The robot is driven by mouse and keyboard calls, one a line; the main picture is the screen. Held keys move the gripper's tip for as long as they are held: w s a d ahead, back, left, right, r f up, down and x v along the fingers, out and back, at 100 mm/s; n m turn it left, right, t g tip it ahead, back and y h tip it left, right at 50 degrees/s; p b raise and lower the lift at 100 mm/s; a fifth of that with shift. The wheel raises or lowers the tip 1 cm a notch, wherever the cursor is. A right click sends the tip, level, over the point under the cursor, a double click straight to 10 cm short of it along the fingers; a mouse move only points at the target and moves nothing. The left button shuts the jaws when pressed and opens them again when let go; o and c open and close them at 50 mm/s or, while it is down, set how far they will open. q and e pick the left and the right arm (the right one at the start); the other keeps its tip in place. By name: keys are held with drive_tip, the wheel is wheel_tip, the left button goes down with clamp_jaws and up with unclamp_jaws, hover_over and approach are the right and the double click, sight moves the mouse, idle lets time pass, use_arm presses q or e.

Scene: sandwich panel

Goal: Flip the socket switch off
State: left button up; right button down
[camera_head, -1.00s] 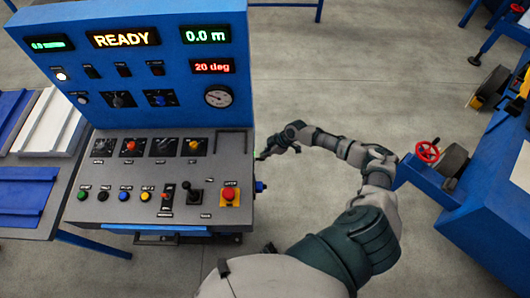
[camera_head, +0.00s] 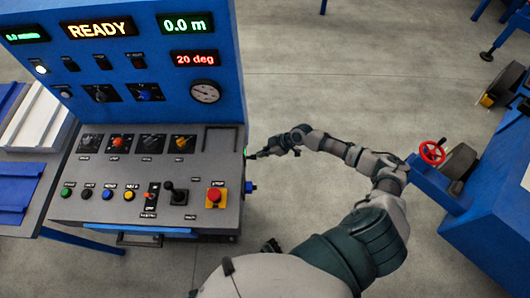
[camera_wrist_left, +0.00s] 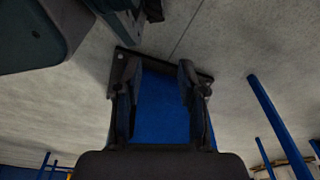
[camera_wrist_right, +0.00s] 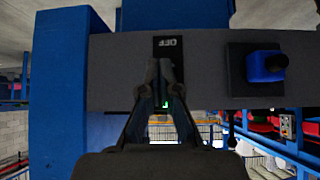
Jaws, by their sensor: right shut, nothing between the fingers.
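The socket switch is on the right side face of the grey control panel (camera_head: 225,190). In the right wrist view, a black switch plate (camera_wrist_right: 168,45) marked OFF shows above my right gripper (camera_wrist_right: 160,68), with a small green glow behind the fingers. The fingers hide most of the switch. A blue socket (camera_wrist_right: 266,65) sits to the right of the plate. My right gripper (camera_head: 252,156) is shut and empty, close to the panel's side; contact cannot be told. My left gripper (camera_wrist_left: 158,85) is open and empty, with its fingers apart over blue material and floor.
The panel top carries a red stop button (camera_head: 214,196), a joystick (camera_head: 175,193) and several knobs. A blue machine with a red handwheel (camera_head: 432,152) stands at the right. Open floor (camera_head: 320,85) lies between it and the panel.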

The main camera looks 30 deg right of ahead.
sight(255, 158)
drive_tip(key=a, duration=0.1)
drive_tip(key=a+r, duration=0.1)
drive_tip(key=a, duration=0.1)
drive_tip(key=shift+a+r+y, duration=0.1)
drive_tip(key=shift+a+y, duration=0.1)
drive_tip(key=shift+y, duration=0.1)
drive_tip(key=shift+w+d+f, duration=0.1)
drive_tip(key=shift+d+f, duration=0.2)
drive_tip(key=shift+d+b, duration=0.55)
drive_tip(key=shift+b, duration=0.05)
drive_tip(key=shift+d+r, duration=0.1)
drive_tip(key=shift+r, duration=0.4)
use_arm(q)
drive_tip(key=w+r, duration=0.2)
drive_tip(key=r, duration=0.1)
drive_tip(key=w+d+r, duration=0.1)
drive_tip(key=shift+r, duration=0.25)
use_arm(e)
drive_tip(key=shift+d, duration=0.1)
